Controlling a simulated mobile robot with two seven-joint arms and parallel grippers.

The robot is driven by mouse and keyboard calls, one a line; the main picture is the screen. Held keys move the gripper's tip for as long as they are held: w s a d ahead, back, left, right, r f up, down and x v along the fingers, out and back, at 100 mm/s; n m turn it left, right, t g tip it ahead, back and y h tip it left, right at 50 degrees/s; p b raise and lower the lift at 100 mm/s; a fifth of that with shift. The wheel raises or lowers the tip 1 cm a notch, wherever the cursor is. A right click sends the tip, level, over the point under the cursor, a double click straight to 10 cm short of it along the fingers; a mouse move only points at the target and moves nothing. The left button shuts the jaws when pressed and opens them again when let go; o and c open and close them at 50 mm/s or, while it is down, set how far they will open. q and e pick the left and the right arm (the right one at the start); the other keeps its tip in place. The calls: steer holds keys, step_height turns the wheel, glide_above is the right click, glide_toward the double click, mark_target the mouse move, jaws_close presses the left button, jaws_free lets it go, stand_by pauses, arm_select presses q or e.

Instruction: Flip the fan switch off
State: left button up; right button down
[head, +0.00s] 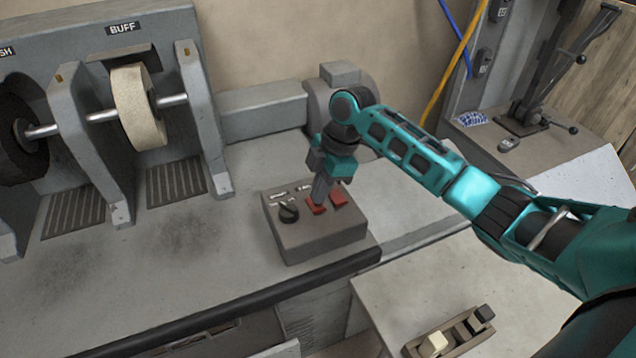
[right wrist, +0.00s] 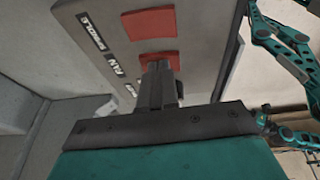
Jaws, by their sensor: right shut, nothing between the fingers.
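A grey control box (head: 318,236) sits on the bench with a black knob (head: 288,212) and two red rocker switches on its sloped top. In the right wrist view the near red switch (right wrist: 158,61) is beside the label FAN, and the far red switch (right wrist: 149,22) is beside SPINDLE. In the head view the fan switch (head: 316,208) is the left one, partly covered by my fingers. My right gripper (head: 320,203) points down, shut and empty, with its tips at the fan switch. Contact and the switch's position cannot be told. My left gripper is not visible.
A buffing machine with a pale wheel (head: 138,106) and a dark wheel (head: 18,140) stands at the left. A small tray (head: 463,345) with blocks lies at the lower right. A lever press (head: 535,105) stands at the back right. The bench left of the box is clear.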

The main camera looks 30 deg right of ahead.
steer(key=shift+r, duration=0.1)
steer(key=shift+d+r, duration=0.15)
steer(key=shift+r, duration=0.15)
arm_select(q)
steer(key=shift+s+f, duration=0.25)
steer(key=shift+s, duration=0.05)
arm_select(e)
steer(key=v, duration=1.2)
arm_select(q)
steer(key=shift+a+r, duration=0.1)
arm_select(e)
steer(key=shift+s, duration=0.1)
